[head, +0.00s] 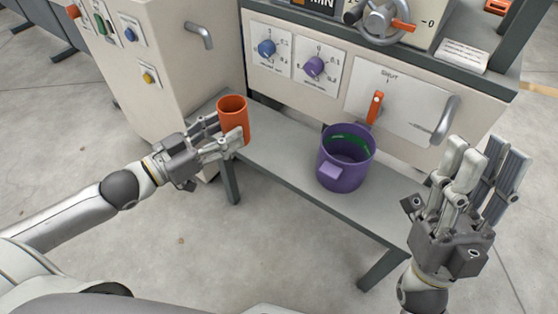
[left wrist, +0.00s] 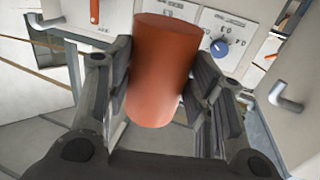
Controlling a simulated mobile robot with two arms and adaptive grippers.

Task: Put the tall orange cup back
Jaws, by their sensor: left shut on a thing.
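The tall orange cup (head: 233,115) is upright in my left gripper (head: 222,136), near the left end of the grey bench. In the left wrist view the cup (left wrist: 163,72) stands between the two fingers of my left gripper (left wrist: 165,95), which is shut on it. I cannot tell whether the cup's base touches the bench. My right gripper (head: 480,170) is empty, with its fingers apart and pointing up, at the right, in front of the bench.
A purple pot (head: 343,175) with green inside stands on the grey bench (head: 282,177). Behind is a machine panel with a blue knob (head: 267,48), a purple knob (head: 313,67) and an orange lever (head: 375,106). The bench between cup and pot is clear.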

